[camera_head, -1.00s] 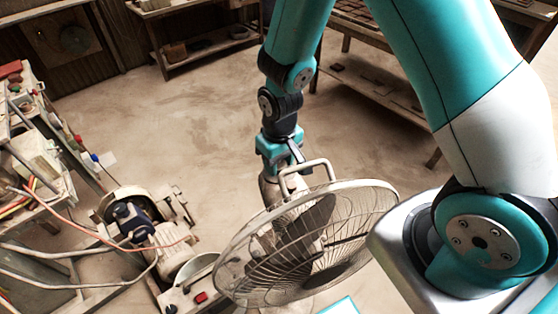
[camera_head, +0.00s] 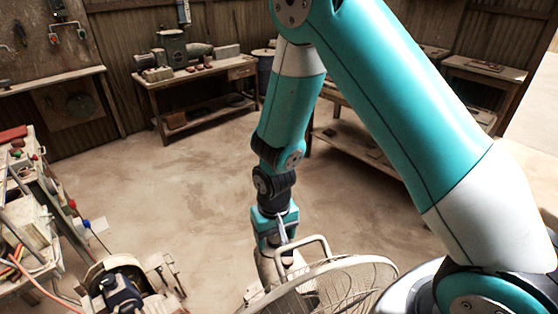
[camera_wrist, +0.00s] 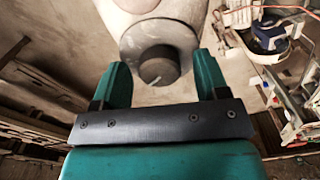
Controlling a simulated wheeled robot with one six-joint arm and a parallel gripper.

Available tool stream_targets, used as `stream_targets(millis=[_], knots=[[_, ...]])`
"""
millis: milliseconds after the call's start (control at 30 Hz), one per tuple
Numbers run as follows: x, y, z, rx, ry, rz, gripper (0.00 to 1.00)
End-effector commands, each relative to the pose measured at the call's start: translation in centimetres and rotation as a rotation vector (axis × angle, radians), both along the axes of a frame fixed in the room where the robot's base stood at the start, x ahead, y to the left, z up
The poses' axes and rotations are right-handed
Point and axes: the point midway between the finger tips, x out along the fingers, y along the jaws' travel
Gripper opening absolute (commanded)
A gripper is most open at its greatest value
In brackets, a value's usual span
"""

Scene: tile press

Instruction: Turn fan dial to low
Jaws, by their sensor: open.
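A fan (camera_head: 335,285) with a wire cage and a carrying handle (camera_head: 300,250) stands at the bottom of the head view, its lower part cut off. In the wrist view, the fan's rounded pale housing (camera_wrist: 158,35) fills the top middle. A dark round dial (camera_wrist: 158,67) with a pale mark on its face sits at its end. My gripper (camera_wrist: 162,75) is open, its two teal fingers on either side of the dial. I cannot tell whether they touch it. In the head view my gripper (camera_head: 272,232) is behind the fan handle, its fingers mostly hidden.
A motor machine (camera_head: 125,285) stands at the lower left beside a cluttered bench (camera_head: 35,215) with wires. A workbench (camera_head: 195,85) stands at the back, with shelves (camera_head: 350,140) at the back right. The floor between is clear.

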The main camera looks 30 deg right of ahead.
Motion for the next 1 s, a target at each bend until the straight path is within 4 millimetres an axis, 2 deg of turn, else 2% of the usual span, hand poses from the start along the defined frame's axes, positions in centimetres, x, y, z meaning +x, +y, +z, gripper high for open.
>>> stream_targets(millis=[333, 1000], knots=[[0.0, 0.0, 0.4, -0.03, 0.004, -0.513, 0.68], [0.3, 0.3, 14.4, -0.023, -0.005, -0.501, 0.68]])
